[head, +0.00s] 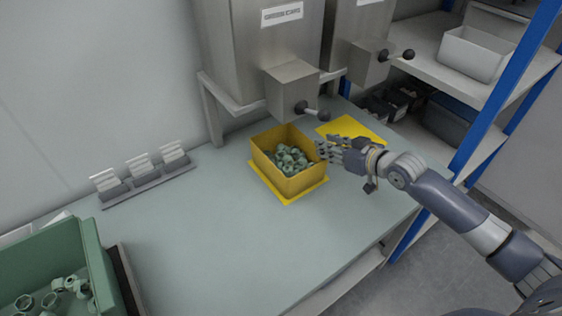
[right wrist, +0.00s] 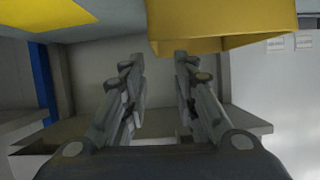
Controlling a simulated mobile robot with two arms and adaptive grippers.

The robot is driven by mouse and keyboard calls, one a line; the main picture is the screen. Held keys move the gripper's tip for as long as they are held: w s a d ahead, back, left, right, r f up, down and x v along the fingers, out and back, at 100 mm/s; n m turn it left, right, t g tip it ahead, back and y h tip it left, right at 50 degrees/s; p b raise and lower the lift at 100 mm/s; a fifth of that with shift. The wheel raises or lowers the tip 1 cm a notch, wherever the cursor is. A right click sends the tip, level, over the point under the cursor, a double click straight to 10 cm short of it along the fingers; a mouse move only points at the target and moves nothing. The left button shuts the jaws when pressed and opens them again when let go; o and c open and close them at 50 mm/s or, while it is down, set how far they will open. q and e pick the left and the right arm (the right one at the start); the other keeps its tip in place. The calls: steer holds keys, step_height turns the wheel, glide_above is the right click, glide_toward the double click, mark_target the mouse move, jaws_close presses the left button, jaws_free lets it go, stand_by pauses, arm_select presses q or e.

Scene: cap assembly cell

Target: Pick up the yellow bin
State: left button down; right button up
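The yellow bin (head: 300,183) stands upright on a yellow mat (head: 288,198) on the worktable, holding several grey-green caps (head: 290,158). Its wall also shows at the top of the right wrist view (right wrist: 230,22). My right gripper (head: 322,149) is at the bin's right side, close to the rim. In the right wrist view the right gripper (right wrist: 158,62) has its two fingers apart with nothing held between them. I cannot tell whether a fingertip touches the bin. My left gripper is not in view.
A dispenser with a knobbed lever (head: 292,92) hangs just behind the bin. A second yellow mat (head: 355,129) lies to the right. A green crate (head: 95,262) with caps is at lower left, and a card holder (head: 148,187) at the back. The middle of the worktable (head: 215,235) is clear.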

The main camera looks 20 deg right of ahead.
mark_target(307, 138)
steer(key=shift+d+r, duration=0.25)
steer(key=x, duration=0.5)
steer(key=shift+w, duration=0.2)
steer(key=shift+f+x, duration=0.15)
steer(key=shift+x, duration=1.25)
steer(key=shift+f+x, duration=0.15)
steer(key=shift+x, duration=1.25)
steer(key=shift+s+d, duration=0.1)
steer(key=shift+s, duration=0.05)
jaws_close()
steer(key=shift+r, duration=0.1)
